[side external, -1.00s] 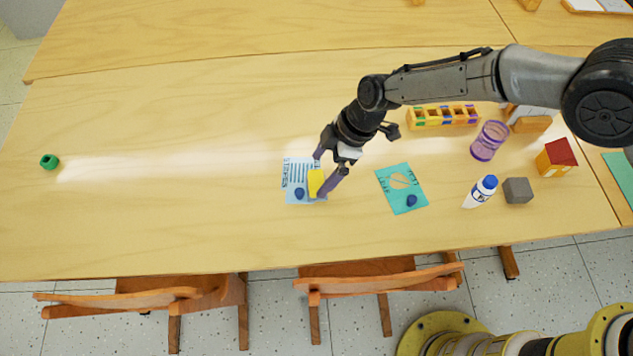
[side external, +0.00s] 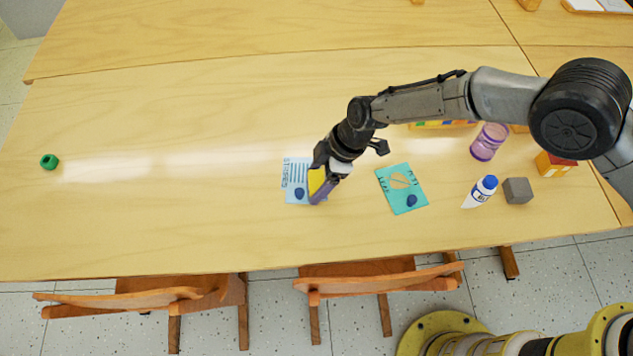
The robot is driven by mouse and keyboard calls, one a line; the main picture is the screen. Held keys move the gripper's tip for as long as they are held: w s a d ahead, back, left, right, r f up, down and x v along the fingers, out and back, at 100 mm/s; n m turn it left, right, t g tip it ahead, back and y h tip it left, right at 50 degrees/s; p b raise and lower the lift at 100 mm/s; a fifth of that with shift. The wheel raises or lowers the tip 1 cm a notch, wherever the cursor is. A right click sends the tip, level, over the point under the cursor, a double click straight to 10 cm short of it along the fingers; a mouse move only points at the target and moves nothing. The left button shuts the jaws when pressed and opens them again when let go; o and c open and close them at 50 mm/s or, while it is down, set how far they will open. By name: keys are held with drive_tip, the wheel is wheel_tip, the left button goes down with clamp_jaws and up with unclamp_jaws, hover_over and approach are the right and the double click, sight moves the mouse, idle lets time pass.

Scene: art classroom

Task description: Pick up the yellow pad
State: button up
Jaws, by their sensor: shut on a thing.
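The yellow pad (side external: 316,180) is a small yellow block between the purple fingers of my gripper (side external: 318,183), over the right side of a light blue printed sheet (side external: 293,172). My gripper is shut on the pad. The fingers and wrist hide part of the pad. I cannot tell whether the pad touches the sheet or is slightly above it.
A dark blue lump (side external: 299,192) sits on the blue sheet. A green ring (side external: 49,161) lies far left; the table between is clear.

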drive_tip(key=shift+c, duration=0.8)
drive_tip(key=shift+r, duration=0.15)
